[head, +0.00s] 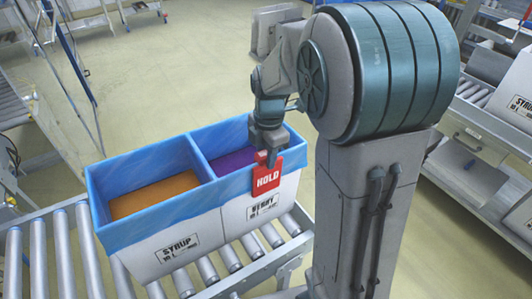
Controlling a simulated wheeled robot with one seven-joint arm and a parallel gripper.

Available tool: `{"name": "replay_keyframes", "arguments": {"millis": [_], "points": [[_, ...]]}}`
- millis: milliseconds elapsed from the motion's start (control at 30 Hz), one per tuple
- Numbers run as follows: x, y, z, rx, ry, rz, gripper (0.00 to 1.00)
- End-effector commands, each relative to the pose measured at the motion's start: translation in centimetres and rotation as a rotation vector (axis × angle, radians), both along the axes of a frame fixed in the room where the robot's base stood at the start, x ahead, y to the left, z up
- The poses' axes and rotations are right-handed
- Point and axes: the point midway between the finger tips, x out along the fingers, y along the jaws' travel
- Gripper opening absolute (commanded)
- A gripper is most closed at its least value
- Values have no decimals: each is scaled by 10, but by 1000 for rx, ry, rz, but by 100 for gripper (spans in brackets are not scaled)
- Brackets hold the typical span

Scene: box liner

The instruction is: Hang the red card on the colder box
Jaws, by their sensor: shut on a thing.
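The red card (267,181) reads HOLD in white. It is upright at the front rim of the right box, near its right corner. My gripper (267,153) is above that rim, shut on the card's top. I cannot tell whether the card is hooked over the rim or just in front of it. The left box (150,259) has a SYRUP label and orange contents (155,197). The right box (240,222) has a label that seems to read BERRY and purple contents (232,160). The small label print is unreadable, and no temperature can be made out.
Blue liner (110,232) covers the rims of both boxes, which stand side by side on a roller conveyor (207,270). My arm column stands close to their right. Another conveyor with boxes is at the right edge. Open floor lies behind.

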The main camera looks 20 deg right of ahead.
Motion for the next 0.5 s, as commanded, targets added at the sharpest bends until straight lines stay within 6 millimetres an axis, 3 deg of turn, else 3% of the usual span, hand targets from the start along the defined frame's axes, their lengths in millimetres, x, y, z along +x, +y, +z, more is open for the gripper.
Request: {"name": "replay_keyframes", "arguments": {"millis": [200,233,300,500], "points": [[0,0,0,0,0,0,18],[0,0,0,0,0,0,40],[0,0,0,0,0,0,58],[0,0,0,0,0,0,58]]}}
